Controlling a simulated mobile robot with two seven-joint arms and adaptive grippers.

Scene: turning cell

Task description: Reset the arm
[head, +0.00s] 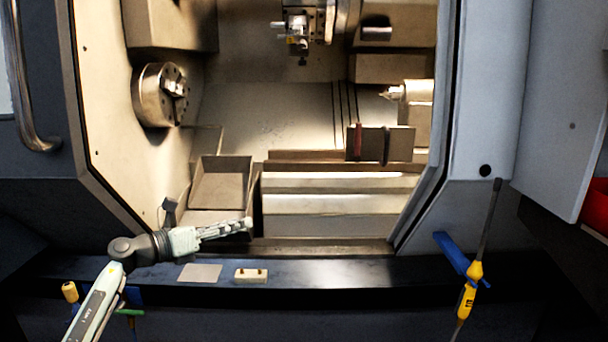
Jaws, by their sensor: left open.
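My left arm comes in from the lower left in the head view. Its gripper (240,226) is at the front of the lathe's opening, just above the dark front ledge (340,272), and points right. It is open, and I see nothing between its fingers. My right gripper is not in view.
The lathe's chuck (160,95) is at the left, the tool turret (303,28) at the top and the tailstock (408,92) at the right. A beige tray (221,183) stands behind my gripper. A small pale block (251,275) and a flat plate (200,272) lie on the ledge. A yellow-handled tool (468,290) hangs at the right.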

